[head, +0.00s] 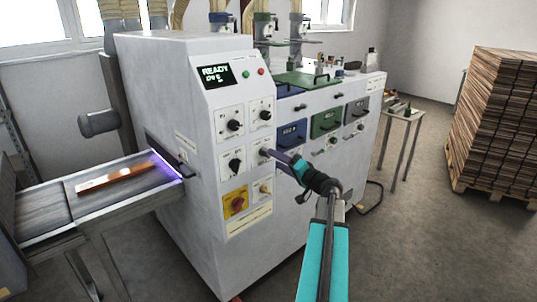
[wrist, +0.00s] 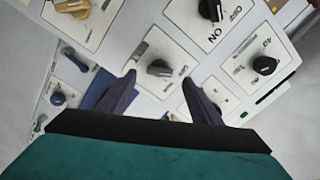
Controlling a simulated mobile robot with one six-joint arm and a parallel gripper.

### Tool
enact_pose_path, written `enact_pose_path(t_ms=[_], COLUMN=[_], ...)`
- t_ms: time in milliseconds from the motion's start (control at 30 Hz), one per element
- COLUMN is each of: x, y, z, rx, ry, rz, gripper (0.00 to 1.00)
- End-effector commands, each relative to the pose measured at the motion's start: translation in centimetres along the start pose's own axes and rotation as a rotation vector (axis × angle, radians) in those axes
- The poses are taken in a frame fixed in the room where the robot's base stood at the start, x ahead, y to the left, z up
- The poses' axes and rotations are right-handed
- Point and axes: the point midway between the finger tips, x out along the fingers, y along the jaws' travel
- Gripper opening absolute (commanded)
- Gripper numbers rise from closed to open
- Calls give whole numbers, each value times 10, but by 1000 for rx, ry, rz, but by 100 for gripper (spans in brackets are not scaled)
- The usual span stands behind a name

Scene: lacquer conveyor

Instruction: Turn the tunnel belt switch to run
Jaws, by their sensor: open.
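A grey machine's control panel (head: 247,143) carries several black knobs on white plates. My gripper (head: 273,153) reaches up to its middle right knob, which it largely covers in the head view. In the wrist view that black knob (wrist: 158,68) lies between the open fingertips of my gripper (wrist: 159,79); contact cannot be told. Its plate lettering is too small to read. Beside it is a black switch (wrist: 210,9) marked OFF and ON, which is the middle left knob (head: 234,165) in the head view. I cannot read which switch is the tunnel belt's.
A yellow and red switch (head: 236,204) and a brass-coloured knob (head: 264,189) sit below. A conveyor (head: 60,208) at left carries a brown board (head: 117,179) towards a violet-lit slot. A wood stack (head: 495,120) stands right, with open floor before it.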

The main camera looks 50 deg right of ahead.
Motion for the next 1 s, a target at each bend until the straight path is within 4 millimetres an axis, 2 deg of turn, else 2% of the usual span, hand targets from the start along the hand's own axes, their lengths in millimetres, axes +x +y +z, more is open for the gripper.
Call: enact_pose_path(t_ms=[200,400,833,867,1000], x=[32,48,53,53,53], y=[-1,-1,0,0,0], z=[-2,-1,0,0,0], rx=[1,0,0,0,0], ry=[-2,0,1,1,0], rz=[0,-1,0,0,0], gripper=[59,59,59,56,32])
